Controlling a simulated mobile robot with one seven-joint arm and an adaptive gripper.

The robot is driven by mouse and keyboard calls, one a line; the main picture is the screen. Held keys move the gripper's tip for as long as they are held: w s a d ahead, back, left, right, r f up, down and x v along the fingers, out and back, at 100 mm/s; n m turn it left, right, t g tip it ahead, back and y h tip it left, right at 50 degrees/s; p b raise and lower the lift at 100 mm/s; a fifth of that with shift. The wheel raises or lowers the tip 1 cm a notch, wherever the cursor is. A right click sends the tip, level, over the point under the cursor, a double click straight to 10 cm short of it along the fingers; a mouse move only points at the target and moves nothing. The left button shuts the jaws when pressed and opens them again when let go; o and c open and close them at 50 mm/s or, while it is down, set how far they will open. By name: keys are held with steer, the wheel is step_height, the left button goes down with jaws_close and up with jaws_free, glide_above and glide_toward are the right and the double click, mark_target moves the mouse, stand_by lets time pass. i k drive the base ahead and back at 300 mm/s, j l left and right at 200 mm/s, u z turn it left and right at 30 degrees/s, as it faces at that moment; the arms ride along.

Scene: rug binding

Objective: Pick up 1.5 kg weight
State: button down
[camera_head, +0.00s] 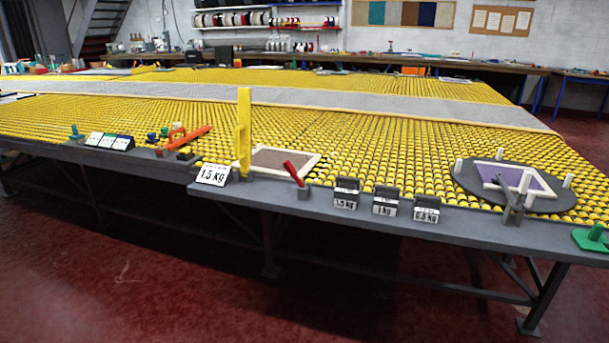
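Three small grey weights with dark handles on top and white labels stand in a row on the table's near edge. The leftmost weight (345,201) appears to read 1.5 KG. The middle one (385,208) reads 1 KG, and the right one (427,214) appears to read 0.5 KG. They stand apart from one another. A larger white tilted sign (212,174) marked 1.5 KG stands further left on the edge. My gripper is not in view.
A red lever (295,173) stands left of the weights, beside a yellow upright (243,135) and a framed brown sample (285,161). A round grey turntable (462,180) with white pegs lies right. Yellow rollers cover the tabletop behind. The red floor (180,270) in front is clear.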

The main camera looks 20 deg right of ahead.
mark_target(346, 192)
steer(key=i+j+z, duration=0.3)
steer(key=i, duration=0.2)
steer(key=i+j+z, duration=0.3)
steer(key=i+j, duration=0.1)
steer(key=i, duration=0.05)
